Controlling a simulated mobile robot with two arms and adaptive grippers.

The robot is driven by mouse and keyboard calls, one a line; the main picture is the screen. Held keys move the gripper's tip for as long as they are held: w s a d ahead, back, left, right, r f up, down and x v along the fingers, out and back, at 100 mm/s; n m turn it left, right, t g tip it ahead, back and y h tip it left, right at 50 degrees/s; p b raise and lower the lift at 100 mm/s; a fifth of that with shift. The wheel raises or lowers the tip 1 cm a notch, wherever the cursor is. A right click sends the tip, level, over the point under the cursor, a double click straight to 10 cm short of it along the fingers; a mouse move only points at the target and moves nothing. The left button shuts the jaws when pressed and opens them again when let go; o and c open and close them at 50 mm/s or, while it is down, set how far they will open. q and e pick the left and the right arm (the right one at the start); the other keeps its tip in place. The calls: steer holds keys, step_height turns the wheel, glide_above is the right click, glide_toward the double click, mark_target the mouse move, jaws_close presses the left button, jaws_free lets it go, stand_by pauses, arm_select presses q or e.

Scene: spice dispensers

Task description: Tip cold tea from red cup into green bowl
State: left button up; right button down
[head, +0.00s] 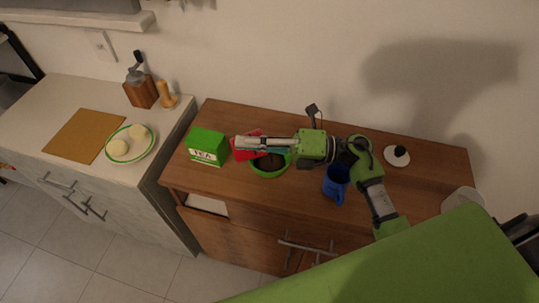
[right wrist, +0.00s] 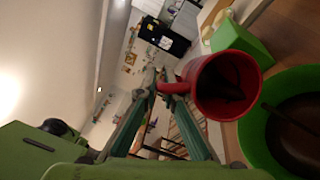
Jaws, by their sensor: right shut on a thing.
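In the head view my right arm partly covers the cup and bowl. My left gripper is not in view.
A green tea box (head: 207,147) stands left of the bowl. A blue mug (head: 336,183) stands to the right, close to my arm. A white saucer (head: 397,160) with a dark item lies farther right. The wooden counter (head: 240,120) has free room behind the bowl.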

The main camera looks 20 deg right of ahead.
steer(key=shift+d+b, duration=0.2)
steer(key=shift+b, duration=0.15)
steer(key=shift+d+r+y+b, duration=0.25)
steer(key=shift+r+y+b, duration=0.05)
steer(key=shift+r+y, duration=0.15)
